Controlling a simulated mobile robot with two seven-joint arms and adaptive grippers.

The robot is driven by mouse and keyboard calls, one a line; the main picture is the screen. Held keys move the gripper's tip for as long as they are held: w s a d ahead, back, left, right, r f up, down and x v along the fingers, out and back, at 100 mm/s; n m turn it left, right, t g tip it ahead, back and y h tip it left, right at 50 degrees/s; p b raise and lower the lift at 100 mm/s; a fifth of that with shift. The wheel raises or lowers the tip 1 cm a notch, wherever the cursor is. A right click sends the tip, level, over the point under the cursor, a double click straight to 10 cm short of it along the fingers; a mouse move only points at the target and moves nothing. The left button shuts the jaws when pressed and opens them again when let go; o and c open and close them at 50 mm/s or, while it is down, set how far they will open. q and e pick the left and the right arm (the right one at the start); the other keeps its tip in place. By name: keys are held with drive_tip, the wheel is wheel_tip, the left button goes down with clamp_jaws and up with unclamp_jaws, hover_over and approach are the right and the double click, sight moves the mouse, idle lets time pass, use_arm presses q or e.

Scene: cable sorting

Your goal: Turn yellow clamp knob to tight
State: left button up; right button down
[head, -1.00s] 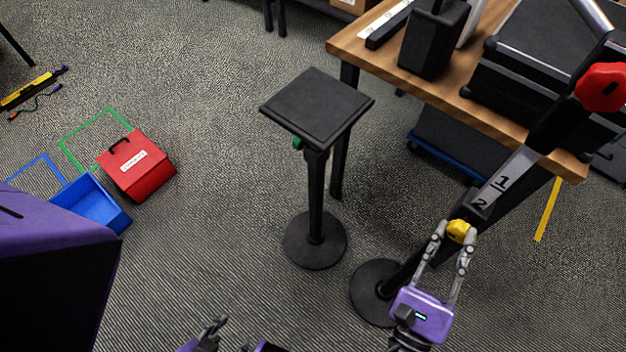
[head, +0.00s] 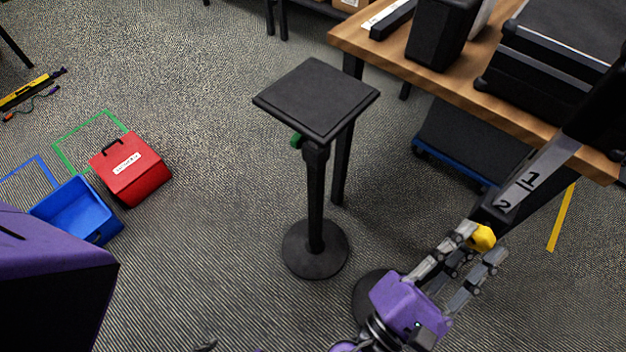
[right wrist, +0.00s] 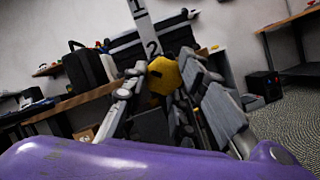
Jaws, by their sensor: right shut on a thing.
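The yellow clamp knob (head: 482,237) sits on the side of a dark stand's post, just below a pale strip marked 1 and 2 (head: 530,185). My right gripper (head: 479,243) reaches up from the lower right and is shut on the yellow knob, with its fingers on either side of it. In the right wrist view the knob (right wrist: 164,75) shows between the fingers, with the numbered strip (right wrist: 144,30) rising behind it. Which way the knob is set cannot be read. Only a dark tip of my left gripper (head: 205,345) shows at the bottom edge.
A black stand with a square top (head: 317,97) and a green knob (head: 296,140) stands left of the post. A wooden table (head: 455,88) with black cases is behind. A red box (head: 137,173) and a blue bin (head: 72,207) lie on the carpet at left.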

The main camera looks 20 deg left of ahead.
drive_tip(key=m+g+h, duration=0.1)
drive_tip(key=m, duration=0.2)
drive_tip(key=r+m+g+h, duration=0.1)
drive_tip(key=m, duration=0.3)
drive_tip(key=m+g, duration=0.2)
drive_tip(key=m, duration=0.1)
drive_tip(key=shift+w+a+r+h, duration=0.1)
drive_tip(key=shift+a+r+h, duration=0.2)
drive_tip(key=shift+a+h, duration=0.1)
drive_tip(key=shift+d+r+m+g+p, duration=0.1)
drive_tip(key=shift+m+g+p, duration=0.35)
drive_tip(key=shift+m, duration=0.85)
drive_tip(key=c, duration=1.6)
unclamp_jaws()
drive_tip(key=shift+f, duration=0.25)
